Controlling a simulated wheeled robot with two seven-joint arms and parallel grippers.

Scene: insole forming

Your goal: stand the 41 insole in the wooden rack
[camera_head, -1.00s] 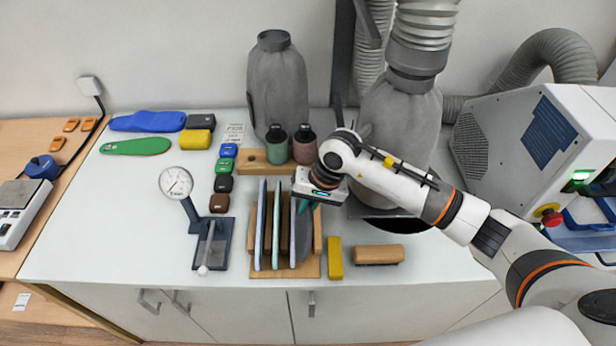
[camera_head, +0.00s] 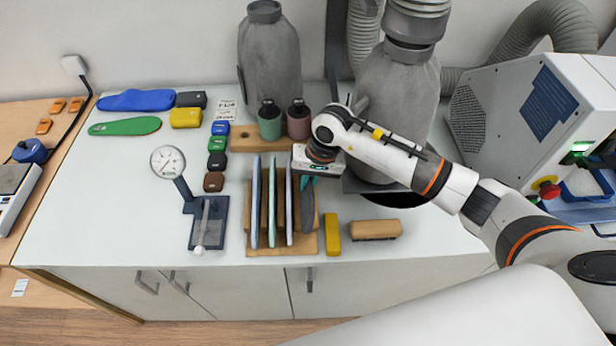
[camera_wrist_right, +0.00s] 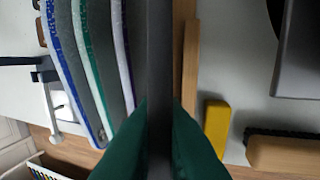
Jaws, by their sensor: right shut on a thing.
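The wooden rack (camera_head: 272,251) stands near the front middle of the white table. Several thin insoles stand upright on edge in it, among them a blue-edged one (camera_wrist_right: 65,60), a green-edged one (camera_wrist_right: 90,65) and a purple-edged one (camera_wrist_right: 122,50). My right gripper (camera_wrist_right: 160,120) is shut on a dark grey insole (camera_head: 307,207), seen edge-on between its green fingers in the right wrist view. This insole is upright at the rack's right end, right of the others. I cannot read a size on it, nor tell whether it touches the rack's base. My left gripper is not in view.
A yellow block (camera_head: 332,234) and a wooden brush (camera_head: 375,230) lie just right of the rack. A dial gauge (camera_head: 168,162) stands left. Two bottles on a wooden stand (camera_head: 243,139) are behind. A blue (camera_head: 148,100) and a green insole (camera_head: 125,126) lie back left.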

